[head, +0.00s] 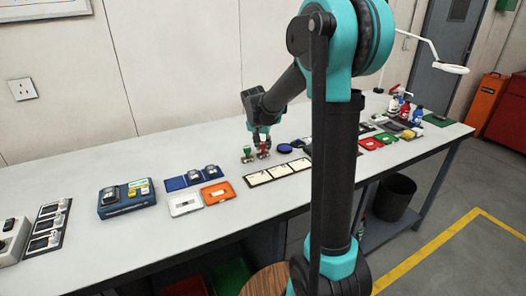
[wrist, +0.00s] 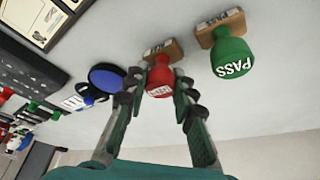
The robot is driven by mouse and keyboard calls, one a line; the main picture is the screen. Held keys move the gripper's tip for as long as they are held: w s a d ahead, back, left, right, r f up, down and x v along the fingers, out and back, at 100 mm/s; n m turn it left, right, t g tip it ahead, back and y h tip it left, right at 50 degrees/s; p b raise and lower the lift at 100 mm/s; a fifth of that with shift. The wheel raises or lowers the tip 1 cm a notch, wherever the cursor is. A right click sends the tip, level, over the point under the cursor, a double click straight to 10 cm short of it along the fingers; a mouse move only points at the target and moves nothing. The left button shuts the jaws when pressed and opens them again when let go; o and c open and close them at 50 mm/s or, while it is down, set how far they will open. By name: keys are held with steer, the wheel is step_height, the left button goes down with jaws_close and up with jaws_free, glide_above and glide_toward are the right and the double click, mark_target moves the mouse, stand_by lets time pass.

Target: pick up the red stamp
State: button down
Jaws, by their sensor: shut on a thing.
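The red stamp (wrist: 160,77) has a red knob with white lettering on a wooden base. In the wrist view it sits between the two fingers of my gripper (wrist: 160,88), which is shut on its knob. In the head view my gripper (head: 261,143) points down at the table, with the red stamp (head: 263,153) partly hidden under it. I cannot tell whether the stamp's base touches the table.
A green stamp (wrist: 232,55) marked PASS stands close beside the red one. A blue round pad (wrist: 107,77) lies on the other side. Cards in a dark frame (head: 277,172) lie in front. The white table (head: 130,240) has clear room at its front left.

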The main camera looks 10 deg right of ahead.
mark_target(263, 143)
step_height(263, 143, up, 20)
stand_by(0.7)
